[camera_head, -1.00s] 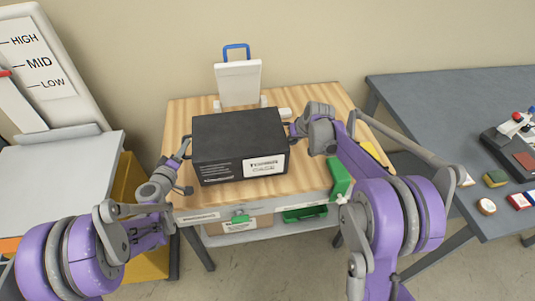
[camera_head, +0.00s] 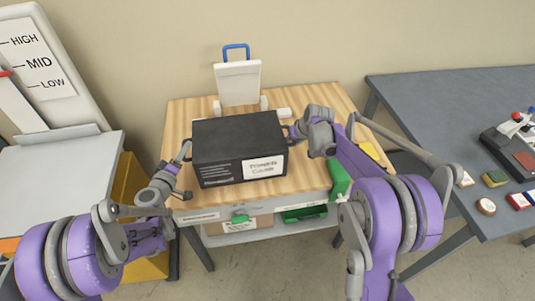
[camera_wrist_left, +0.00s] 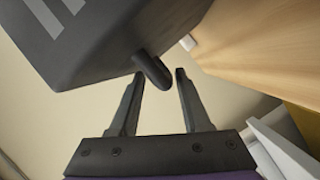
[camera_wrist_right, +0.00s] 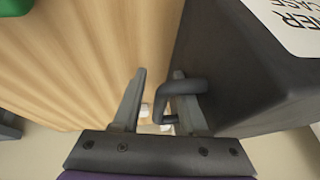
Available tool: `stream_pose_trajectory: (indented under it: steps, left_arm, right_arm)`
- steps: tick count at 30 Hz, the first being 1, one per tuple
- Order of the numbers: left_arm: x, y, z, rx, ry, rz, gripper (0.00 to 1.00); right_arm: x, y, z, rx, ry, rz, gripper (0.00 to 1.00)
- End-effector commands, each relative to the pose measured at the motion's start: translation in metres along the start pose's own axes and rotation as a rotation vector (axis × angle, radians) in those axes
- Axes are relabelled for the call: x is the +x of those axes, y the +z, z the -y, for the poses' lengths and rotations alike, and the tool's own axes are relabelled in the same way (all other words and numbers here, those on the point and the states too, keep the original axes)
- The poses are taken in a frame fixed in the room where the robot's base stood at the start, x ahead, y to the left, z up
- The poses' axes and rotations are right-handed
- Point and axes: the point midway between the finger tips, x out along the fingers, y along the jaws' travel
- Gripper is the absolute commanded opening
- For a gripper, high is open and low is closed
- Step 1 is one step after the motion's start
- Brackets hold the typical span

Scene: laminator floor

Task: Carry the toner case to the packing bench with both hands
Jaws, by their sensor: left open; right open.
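The toner case (camera_head: 240,135) is a black box with a white label, resting on a wooden-topped table (camera_head: 312,100). It has a dark handle at each end. My left gripper (camera_head: 184,160) is open at the case's left end. In the left wrist view, the left handle (camera_wrist_left: 152,70) shows between the tips of the open left gripper (camera_wrist_left: 160,78). My right gripper (camera_head: 291,133) is at the right end. In the right wrist view, the looped right handle (camera_wrist_right: 183,87) overlaps one finger of the open right gripper (camera_wrist_right: 160,80). I cannot tell which surface is the packing bench.
A grey table (camera_head: 440,105) stands at right, with small boxes (camera_head: 495,178) and a control unit (camera_head: 515,140). A white stand with a blue handle (camera_head: 238,82) is behind the case. A machine with a level scale (camera_head: 40,65) stands left. A green item (camera_head: 340,178) is at the table's right edge.

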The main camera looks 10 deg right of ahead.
Motion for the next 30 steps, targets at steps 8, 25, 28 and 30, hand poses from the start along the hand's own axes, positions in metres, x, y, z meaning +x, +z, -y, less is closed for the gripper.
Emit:
stream_pose_trajectory:
  steps: [8, 25, 28, 30]
  left_arm:
    - [-0.044, -0.001, 0.001, 0.0, -0.002, -0.003, 0.47]
    - [-0.069, -0.001, 0.0, 0.0, -0.001, -0.002, 0.47]
    - [-0.069, -0.001, 0.0, 0.0, -0.001, -0.002, 0.47]
    - [-0.068, -0.001, 0.0, 0.0, -0.001, -0.002, 0.47]
  right_arm:
    - [0.0, 0.0, 0.001, 0.0, -0.002, 0.001, 0.47]
    - [-0.047, 0.001, 0.001, 0.001, -0.001, 0.0, 0.47]
    - [-0.069, 0.001, 0.0, 0.002, -0.001, 0.0, 0.47]
    - [-0.083, 0.001, 0.0, 0.002, -0.001, 0.0, 0.47]
